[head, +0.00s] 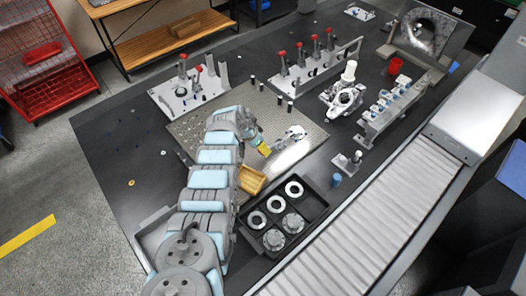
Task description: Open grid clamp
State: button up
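The perforated grid plate (205,118) lies flat near the middle of the dark table. A pale metallic part (296,132) sits at its right side, with a bright patch below it. Several red-tipped clamps stand on grey fixtures behind the plate: one upright clamp (183,66) at the left and a row with a clamp (282,63) at the right. I cannot tell which one is the grid clamp or its state. My gripper (265,150) is over the plate's front right, just left of the pale part. A yellow patch shows at its end. Its fingers are too small to read.
A wooden tray (252,180) and a black tray (263,240) with ring parts lie in front of the plate. A white casting (342,97) and a rack (375,118) of blue-capped pieces stand to the right, beside the roller conveyor (355,220). The table's left side is mostly clear.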

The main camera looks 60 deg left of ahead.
jog(key=b+x, duration=0.3)
jog(key=shift+s+f, duration=0.1)
jog(key=shift+f, duration=0.05)
jog(key=b+x, duration=0.2)
jog(key=b, duration=0.1)
dwell(0.4)
jog(key=c, duration=1.3)
